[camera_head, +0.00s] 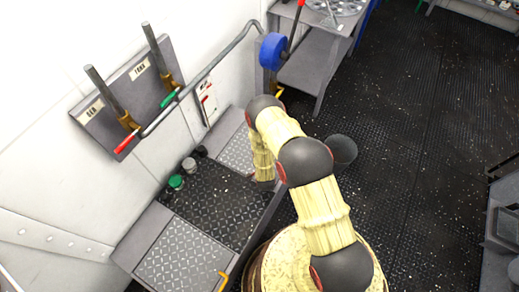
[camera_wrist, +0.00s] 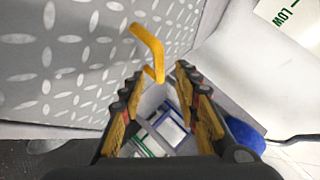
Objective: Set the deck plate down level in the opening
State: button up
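A grey diamond-patterned plate fills the left of the wrist view (camera_wrist: 60,60). A yellow bent handle (camera_wrist: 150,42) stands out from it, its lower end between my fingertips. My gripper (camera_wrist: 159,72) is open, with a gap visible on both sides of the handle. In the head view, grey patterned plates lie at the near end (camera_head: 180,258) and far end (camera_head: 237,152) of a ledge along the wall. A dark patterned section (camera_head: 215,205) lies between them; I cannot tell whether it is the opening. My gripper is mostly hidden behind my arm there.
A green-topped can (camera_head: 176,182) and small pots stand by the wall on the dark section. A lever panel (camera_head: 125,90) and a grey rail (camera_head: 220,62) are on the wall. A blue wheel (camera_head: 272,50) and grey bench (camera_head: 310,70) are beyond. Dark floor on the right is mostly clear.

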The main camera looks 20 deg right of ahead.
jog(key=v, duration=0.8)
jog(key=shift+s+r, duration=0.25)
jog(key=shift+s, duration=0.05)
jog(key=w+a+r+n+g+y, duration=0.1)
jog(key=w+r, duration=0.4)
jog(key=r, duration=0.4)
jog(key=w+a+r+n, duration=0.1)
jog(key=w+r, duration=0.3)
jog(key=r, duration=0.5)
notch_tip(320, 180, up, 18)
jog(key=s+n+g+y, duration=0.1)
jog(key=s+n+g, duration=0.1)
jog(key=n, duration=0.2)
jog(key=s+d+r+n+g, duration=0.1)
jog(key=s+r+n, duration=0.2)
jog(key=s+r, duration=1.3)
jog(key=s+d+r+n+g, duration=0.1)
jog(key=s+r, duration=0.2)
jog(key=s, duration=0.6)
jog(key=s+d+r+n, duration=0.2)
jog(key=s+r, duration=0.2)
jog(key=s, duration=0.5)
jog(key=shift+s+n+g, duration=0.15)
jog(key=shift+n+g, duration=0.15)
jog(key=shift+g, duration=0.1)
